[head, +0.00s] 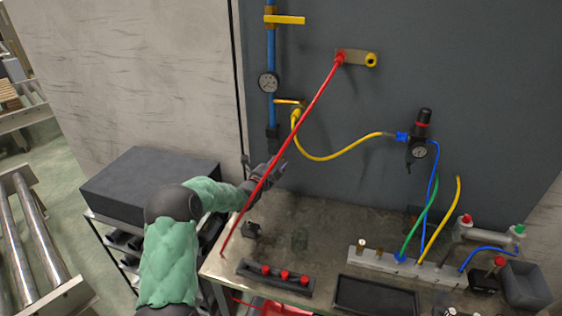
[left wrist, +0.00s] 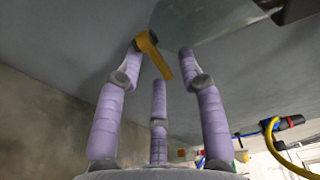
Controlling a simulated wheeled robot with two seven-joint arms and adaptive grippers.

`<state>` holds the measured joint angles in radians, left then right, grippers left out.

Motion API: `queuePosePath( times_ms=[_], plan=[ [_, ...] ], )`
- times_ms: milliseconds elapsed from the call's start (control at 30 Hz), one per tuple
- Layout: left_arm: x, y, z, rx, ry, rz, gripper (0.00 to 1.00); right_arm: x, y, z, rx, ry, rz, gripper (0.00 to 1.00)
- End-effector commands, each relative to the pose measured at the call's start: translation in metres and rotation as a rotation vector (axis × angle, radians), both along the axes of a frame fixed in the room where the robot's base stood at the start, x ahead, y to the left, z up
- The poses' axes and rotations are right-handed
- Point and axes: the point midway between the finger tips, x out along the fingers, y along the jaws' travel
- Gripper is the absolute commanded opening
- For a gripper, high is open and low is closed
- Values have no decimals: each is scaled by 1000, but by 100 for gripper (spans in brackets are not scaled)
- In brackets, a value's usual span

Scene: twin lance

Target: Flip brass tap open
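On the grey wall, a brass valve with a flat yellow lever (head: 287,19) sits high on a blue pipe, its lever pointing right. Lower on the pipe is a second brass fitting (head: 290,102) with a yellow hose. I cannot tell which is the task's tap. My left gripper (head: 275,169) is below both, apart from them, partly behind a red rod. In the left wrist view my three purple fingers (left wrist: 160,75) are spread and empty. A brass-yellow lever (left wrist: 158,60) shows beyond their tips; which fitting it belongs to is unclear. My right gripper is not in view.
A long red rod (head: 305,115) slants from a wall bracket (head: 357,58) down to the bench (head: 335,220). A black regulator (head: 421,130) and hoses are to the right. A dark box (head: 145,185) stands left.

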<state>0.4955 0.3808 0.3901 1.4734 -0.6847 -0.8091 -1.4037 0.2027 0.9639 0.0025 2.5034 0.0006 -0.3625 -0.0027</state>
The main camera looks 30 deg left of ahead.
Motion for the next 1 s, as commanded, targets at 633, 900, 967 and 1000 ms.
queuePosePath(
  times_ms=[633,900,967,1000],
  plan=[
    [16,0,0,0,0,1,5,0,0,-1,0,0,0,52],
    [16,0,0,0,0,4,0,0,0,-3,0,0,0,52],
    [17,0,-1,0,-1,11,0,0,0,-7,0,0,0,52],
    [17,0,-2,1,-2,19,0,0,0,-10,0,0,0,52]
  ],
)
